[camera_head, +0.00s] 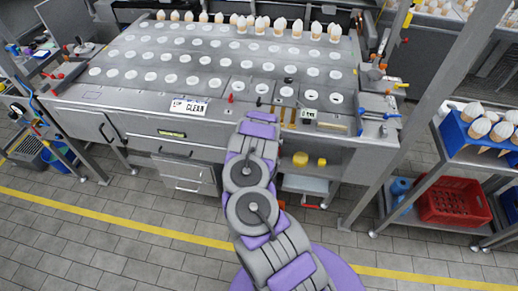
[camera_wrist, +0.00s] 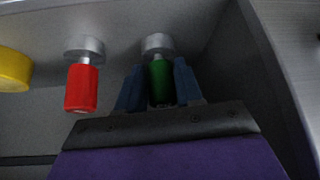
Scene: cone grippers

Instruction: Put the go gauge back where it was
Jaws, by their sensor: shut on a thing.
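The go gauge, taken to be the green-handled one (camera_wrist: 158,80), is between the two blue fingers of my gripper (camera_wrist: 158,88) in the wrist view. My gripper is shut on its green handle. Its silver round head (camera_wrist: 158,43) is at the top, against or close to a grey surface; I cannot tell whether they touch. A similar gauge with a red handle (camera_wrist: 81,86) and silver head is just to the left, apart from my fingers. In the head view my arm reaches the front of the grey workstation, and its own links hide the fingers and the gauges.
A yellow round thing (camera_wrist: 14,68) is at the left edge of the wrist view. Yellow cylinders (camera_head: 300,159) sit on the shelf under the workstation top (camera_head: 130,95). Cones stand along its back edge. A rack with a red crate (camera_head: 452,202) stands at right.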

